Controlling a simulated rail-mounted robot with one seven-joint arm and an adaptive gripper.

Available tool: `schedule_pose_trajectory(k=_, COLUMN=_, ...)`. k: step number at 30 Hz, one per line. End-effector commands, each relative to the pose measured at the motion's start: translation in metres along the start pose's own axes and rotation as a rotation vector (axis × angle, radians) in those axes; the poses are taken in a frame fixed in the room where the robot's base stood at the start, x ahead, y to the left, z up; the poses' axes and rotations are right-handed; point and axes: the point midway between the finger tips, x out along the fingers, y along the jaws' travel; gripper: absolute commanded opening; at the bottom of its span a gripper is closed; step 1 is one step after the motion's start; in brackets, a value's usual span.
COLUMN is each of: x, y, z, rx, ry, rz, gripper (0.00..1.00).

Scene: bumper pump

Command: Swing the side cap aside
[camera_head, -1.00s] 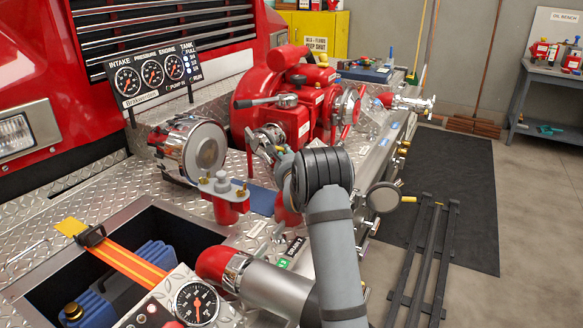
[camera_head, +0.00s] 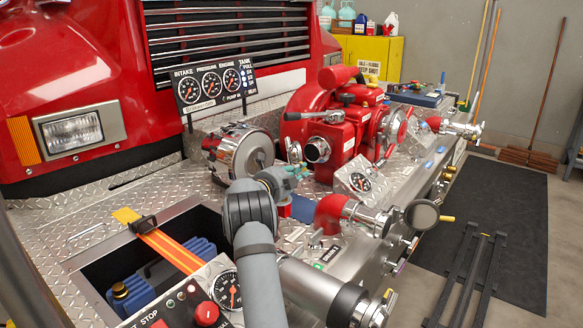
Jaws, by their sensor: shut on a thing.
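The red pump (camera_head: 345,130) stands on the diamond-plate bumper. Its silver side port (camera_head: 317,150) faces me and shows a dark round face. A small metal piece, seemingly the side cap (camera_head: 294,152), stands nearly edge-on just left of the port, apart from its face. My gripper (camera_head: 293,176) is below and beside this piece, at the end of my grey arm. It is shut on it, though the fingers are small and partly hidden by my wrist, so the exact grip is unclear.
A chrome cylinder (camera_head: 238,150) stands close left of my gripper. A gauge box (camera_head: 359,182) and a red elbow pipe (camera_head: 335,212) are to the right. A gauge panel (camera_head: 215,84) rises behind. An open bumper well (camera_head: 110,262) lies front left.

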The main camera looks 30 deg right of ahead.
Motion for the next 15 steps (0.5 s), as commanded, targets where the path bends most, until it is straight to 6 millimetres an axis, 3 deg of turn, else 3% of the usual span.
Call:
schedule_pose_trajectory(k=1, x=-0.0037, y=-0.0088, z=0.0091, rx=0.000, ry=-0.014, rz=-0.015, gripper=0.00)
schedule_pose_trajectory(k=12, x=-0.0035, y=-0.0073, z=0.0084, rx=0.007, ry=-0.008, rz=-0.014, gripper=0.00)
schedule_pose_trajectory(k=13, x=-0.0035, y=-0.0073, z=0.0084, rx=0.007, ry=-0.008, rz=-0.014, gripper=0.14)
schedule_pose_trajectory(k=15, x=-0.0033, y=-0.0072, z=0.0082, rx=0.007, ry=-0.008, rz=-0.014, gripper=0.19)
